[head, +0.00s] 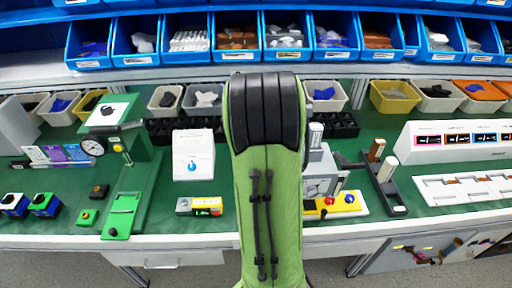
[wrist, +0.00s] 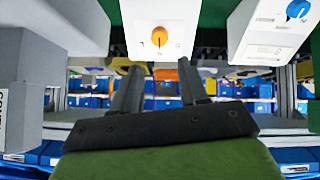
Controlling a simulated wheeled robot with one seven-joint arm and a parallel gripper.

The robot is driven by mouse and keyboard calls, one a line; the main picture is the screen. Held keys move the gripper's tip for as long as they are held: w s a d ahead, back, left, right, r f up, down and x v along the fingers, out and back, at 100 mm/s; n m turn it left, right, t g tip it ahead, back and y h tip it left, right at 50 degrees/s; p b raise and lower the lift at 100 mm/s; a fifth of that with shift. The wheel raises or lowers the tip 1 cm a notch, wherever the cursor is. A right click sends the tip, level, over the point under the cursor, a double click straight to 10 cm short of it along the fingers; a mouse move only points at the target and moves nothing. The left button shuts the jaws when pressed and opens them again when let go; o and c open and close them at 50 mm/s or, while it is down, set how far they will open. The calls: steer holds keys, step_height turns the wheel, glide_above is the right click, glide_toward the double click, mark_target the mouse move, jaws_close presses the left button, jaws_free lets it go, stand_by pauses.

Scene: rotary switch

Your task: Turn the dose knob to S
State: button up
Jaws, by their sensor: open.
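A white box with an orange knob (wrist: 159,37) is at the top centre of the wrist view, beyond my fingertips. A second white box with a blue knob (wrist: 297,9) is at its upper right. A white box with a blue knob (head: 192,166) also shows left of my arm in the head view. I cannot read which knob is marked dose, nor the position letters. My gripper (wrist: 158,70) is open and empty, its two fingers apart below the orange knob and not visibly touching it. In the head view my own arm hides the gripper and the orange knob.
The green bench (head: 228,222) holds a green press-like device (head: 118,140) at left, a small yellow meter (head: 207,208), a yellow button base (head: 338,203) and a long white panel (head: 455,140) at right. Blue bins (head: 190,40) line the back shelf. A grey block (wrist: 50,70) stands left in the wrist view.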

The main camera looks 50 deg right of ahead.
steer(key=x, duration=1.1)
steer(key=shift+w+d+f+b, duration=0.1)
steer(key=shift+d+f+b, duration=0.1)
steer(key=shift+f+b, duration=0.15)
steer(key=shift+r, duration=0.1)
steer(key=shift+c, duration=0.4)
steer(key=c, duration=0.7)
